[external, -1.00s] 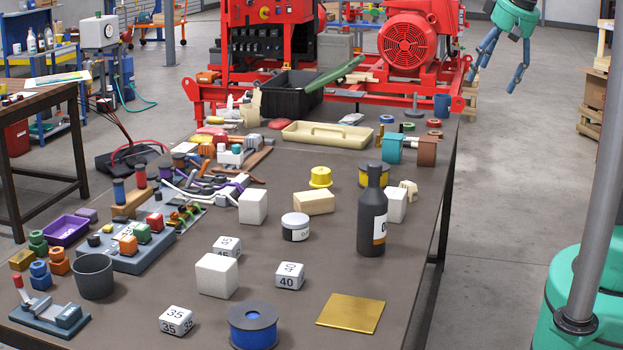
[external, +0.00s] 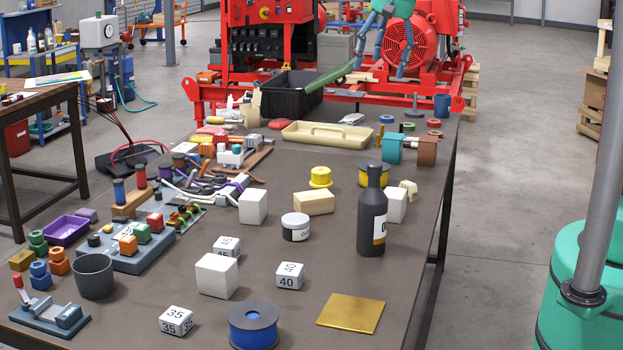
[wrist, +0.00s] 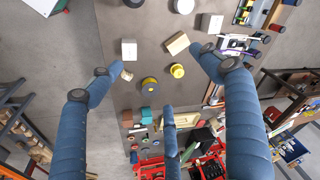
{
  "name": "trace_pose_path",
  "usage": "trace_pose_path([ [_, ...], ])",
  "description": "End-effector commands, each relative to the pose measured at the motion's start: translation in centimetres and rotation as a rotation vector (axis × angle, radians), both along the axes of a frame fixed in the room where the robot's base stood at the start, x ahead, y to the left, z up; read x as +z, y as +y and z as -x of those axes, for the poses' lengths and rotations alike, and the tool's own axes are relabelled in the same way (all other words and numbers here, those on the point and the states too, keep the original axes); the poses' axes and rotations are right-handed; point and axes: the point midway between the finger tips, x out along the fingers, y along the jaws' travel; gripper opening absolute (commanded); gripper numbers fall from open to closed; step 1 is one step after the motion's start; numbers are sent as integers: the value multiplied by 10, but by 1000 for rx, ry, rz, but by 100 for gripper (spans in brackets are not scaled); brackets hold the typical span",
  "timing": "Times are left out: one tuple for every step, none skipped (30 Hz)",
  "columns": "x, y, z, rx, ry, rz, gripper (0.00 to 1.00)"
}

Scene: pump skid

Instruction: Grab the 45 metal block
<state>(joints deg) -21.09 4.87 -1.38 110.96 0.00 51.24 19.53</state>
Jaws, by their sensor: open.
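The 45 block (external: 228,246) is a small white cube with dark "45" markings, on the table left of centre in the external view. A larger plain white cube (external: 217,275) stands in front of it and hides its lower part. I cannot make out the 45 block in the wrist view. My gripper (external: 380,70) is high beyond the far end of the table, in front of the red pump skid, far from the block. The wrist view shows its blue fingers (wrist: 160,75) spread wide with nothing between them.
Similar blocks marked 40 (external: 290,276) and 35 (external: 176,320) stand nearby. A dark bottle (external: 371,212) rises tall at the right, and a white jar (external: 295,227) stands behind the blocks. A blue spool (external: 253,325) and brass plate (external: 351,313) lie in front.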

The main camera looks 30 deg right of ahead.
Motion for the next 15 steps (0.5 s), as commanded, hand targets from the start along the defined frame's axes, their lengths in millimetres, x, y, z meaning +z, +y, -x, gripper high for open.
trace_pose_path([
  [-3, 13, -9, 3, 12, 2, 78],
  [-6, 20, -13, 4, 17, 2, 78],
  [-10, 30, -18, 6, 24, 3, 78],
  [-13, 37, -23, 6, 29, 3, 78],
  [-16, 44, -27, 6, 33, 4, 78],
  [-20, 54, -32, 8, 40, 5, 78],
  [-23, 61, -36, 9, 45, 5, 78],
  [-27, 68, -39, 9, 50, 6, 78],
  [-32, 78, -44, 10, 57, 7, 78],
  [-35, 86, -47, 11, 62, 8, 78],
  [-40, 93, -51, 12, 67, 9, 78],
  [-45, 103, -55, 13, 74, 10, 78],
  [-49, 110, -58, 13, 78, 12, 78],
  [-54, 118, -60, 13, 83, 13, 78],
  [-60, 128, -64, 14, 90, 15, 78],
])
